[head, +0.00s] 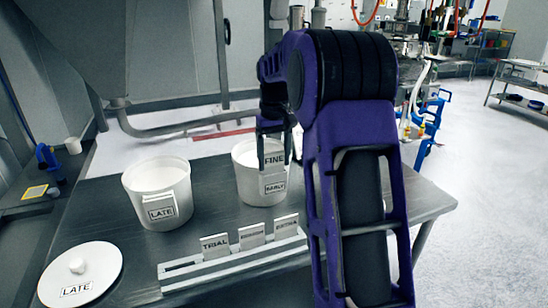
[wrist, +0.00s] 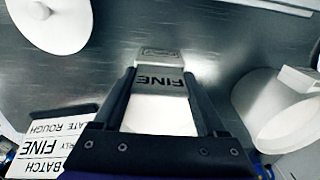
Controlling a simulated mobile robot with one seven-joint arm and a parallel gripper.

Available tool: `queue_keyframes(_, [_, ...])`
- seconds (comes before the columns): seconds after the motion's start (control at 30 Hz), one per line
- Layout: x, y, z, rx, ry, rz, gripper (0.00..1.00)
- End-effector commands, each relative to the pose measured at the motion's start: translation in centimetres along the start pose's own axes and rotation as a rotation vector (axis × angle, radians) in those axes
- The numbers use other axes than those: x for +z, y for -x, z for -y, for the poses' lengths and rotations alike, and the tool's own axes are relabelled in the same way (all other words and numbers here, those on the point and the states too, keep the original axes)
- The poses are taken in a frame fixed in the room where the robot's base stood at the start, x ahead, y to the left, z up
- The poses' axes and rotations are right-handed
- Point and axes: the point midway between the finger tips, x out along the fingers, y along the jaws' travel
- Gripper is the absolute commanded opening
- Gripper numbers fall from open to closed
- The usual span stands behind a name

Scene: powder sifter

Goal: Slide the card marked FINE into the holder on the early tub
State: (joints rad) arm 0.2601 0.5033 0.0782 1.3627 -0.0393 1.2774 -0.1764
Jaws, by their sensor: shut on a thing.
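The early tub (head: 246,183) is white, holds white powder and stands on the dark table. Its front holder (head: 274,179) carries an EARLY label. My gripper (head: 273,147) points down at this tub's front rim and is shut on the FINE card (head: 274,160), a small grey plate held upright with its lettering facing the head camera. In the wrist view, the FINE card (wrist: 160,83) sits between the fingertips (wrist: 160,76), right by the holder (wrist: 158,53). The card's lower edge meets or overlaps the holder's top; I cannot tell whether it is inside the slot.
The late tub (head: 157,190) stands to the left. A LATE lid (head: 92,262) lies at front left. A rack (head: 205,276) with the TRIAL card (head: 215,246) and two other cards stands in front. The wrist view shows another white lid (wrist: 62,28) and a printed sign (wrist: 45,140).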

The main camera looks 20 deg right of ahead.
Motion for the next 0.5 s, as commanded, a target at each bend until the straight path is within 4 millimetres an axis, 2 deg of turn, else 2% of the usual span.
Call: queue_keyframes(0.5, [0.01,-1.11,0.01,0.0,0.0,0.0,0.21])
